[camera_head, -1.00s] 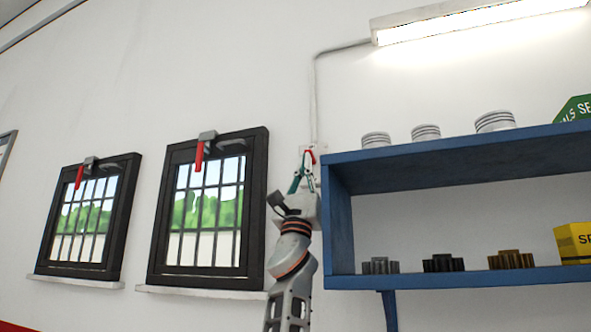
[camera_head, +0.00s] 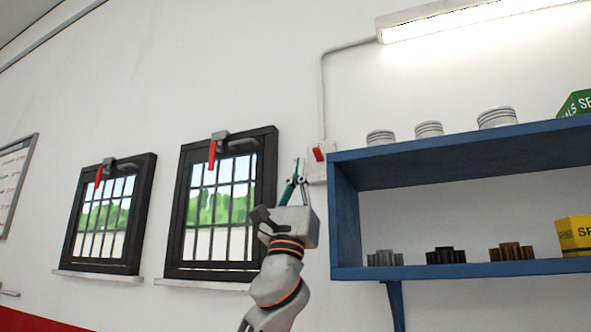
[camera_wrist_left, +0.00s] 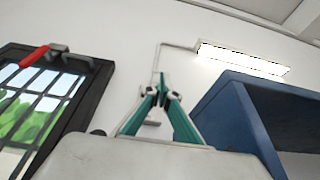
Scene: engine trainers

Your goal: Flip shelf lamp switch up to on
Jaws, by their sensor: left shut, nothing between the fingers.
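The lamp switch (camera_head: 318,153) is a red rocker on a pale wall plate just left of the blue shelf. Its exact tilt is too small to tell. The shelf lamp (camera_head: 480,18) above is lit bright white; it also shows in the left wrist view (camera_wrist_left: 243,60). My left gripper (camera_head: 297,165), with teal fingers, is shut and empty. In the head view it appears just left of and slightly below the switch; whether it touches the plate is unclear. In the left wrist view the shut fingers (camera_wrist_left: 161,84) point up along the wall, and the red rocker does not show. My right gripper is not in view.
The blue shelf (camera_head: 450,273) stands close to the right of the switch, with pistons (camera_head: 429,129), gears (camera_head: 445,256) and a yellow box (camera_head: 575,235). A barred window (camera_head: 216,203) with a red handle is at left.

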